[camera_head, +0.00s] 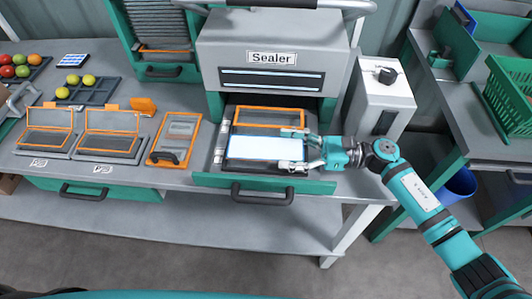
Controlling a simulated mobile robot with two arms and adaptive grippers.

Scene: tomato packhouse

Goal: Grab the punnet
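A flat tray-like item with a bright white top and dark border (262,147), which may be the punnet, lies in the pulled-out drawer of the sealer (272,55). My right gripper (293,150) reaches in from the right, low over the drawer. Its two fingers are spread apart, one near the far edge and one near the near edge of the white top's right end. I cannot tell whether they touch it. Two open clear punnets with orange rims (48,139) (109,144) stand on the bench at left. My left gripper is not in view.
An orange-rimmed frame (174,139) lies left of the drawer. Trays of tomatoes (88,92) are at the far left. A lever-topped box (385,95) stands right of the sealer. A green basket (512,90) is on the right bench. The drawer handle (262,196) juts forward.

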